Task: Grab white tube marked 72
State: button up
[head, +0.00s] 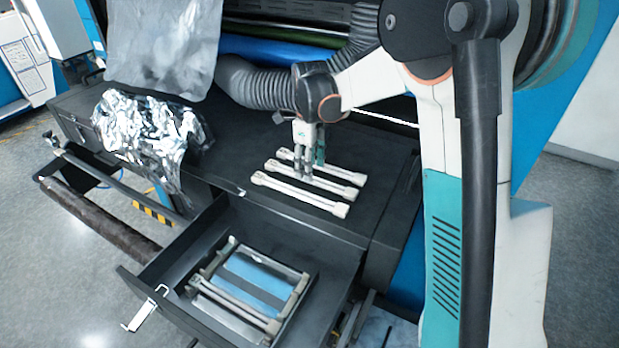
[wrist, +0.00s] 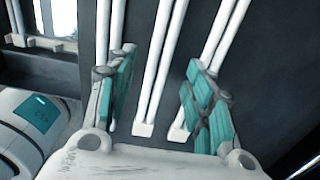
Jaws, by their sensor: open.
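Three long white tubes lie side by side on the black tabletop: the front tube (head: 299,194), the middle tube (head: 332,186) and the back tube (head: 343,175). Each looks like a pair of thin rods with end caps. No number 72 is legible on any. My gripper (head: 312,170) is open, pointing down over the tubes. In the wrist view, my gripper (wrist: 158,75) has its teal-padded fingers on either side of the middle tube (wrist: 162,60). The left finger overlaps the left tube (wrist: 109,35), and the right finger partly hides the right tube (wrist: 222,40). Contact cannot be told.
An open black drawer (head: 203,228) in front holds a frame of pale rods around a blue panel (head: 255,279). Crumpled silver foil (head: 150,130) covers the table's left end. Rollers and a machine stand behind. The tabletop (head: 385,160) right of the tubes is clear.

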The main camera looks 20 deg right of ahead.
notch_tip(320, 180, down, 3)
jog(key=shift+a+f, duration=0.1)
jog(key=shift+f, duration=0.05)
grip_shut()
dwell(0.4)
